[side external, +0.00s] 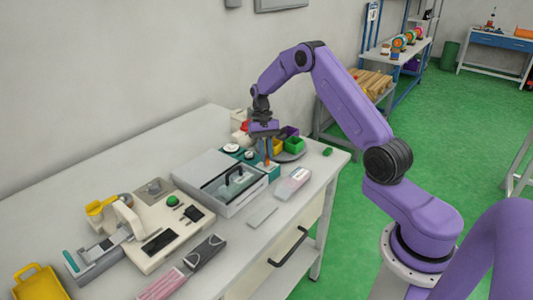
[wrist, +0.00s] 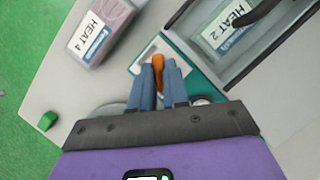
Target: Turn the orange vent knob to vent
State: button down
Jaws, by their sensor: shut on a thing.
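The orange vent knob (wrist: 158,64) shows in the wrist view between the two blue-grey fingers of my gripper (wrist: 158,80). The fingers are shut on it. The knob sits on a teal unit with a pale plate (wrist: 178,50) beside the grey case. In the side external view my gripper (side external: 266,157) points down at this unit, and a bit of orange (side external: 267,162) shows at the fingertips. Part of the knob is hidden by the fingers, and I cannot read any marking for its position.
A grey case with a dark handle (side external: 207,173) stands beside the unit. A pack labelled HEAT 4 (wrist: 98,32) lies near the table edge. Coloured bins (side external: 294,145) stand behind my gripper. A green object (wrist: 47,121) lies on the table. A cream machine (side external: 160,225) stands at the left.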

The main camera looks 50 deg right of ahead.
jog(key=n, duration=0.2)
jog(key=n+h, duration=0.1)
jog(key=n, duration=0.1)
jog(key=shift+a+g+h, duration=0.15)
jog(key=shift+g+h, duration=0.15)
jog(key=shift+g, duration=0.1)
jog(key=shift+n+h, duration=0.6)
jog(key=shift+n, duration=1)
jog(key=c, duration=1.1)
grip_release()
jog(key=shift+w+r, duration=0.1)
jog(key=shift+r, duration=0.05)
jog(key=shift+v, duration=8.55)
jog(key=shift+a, duration=0.1)
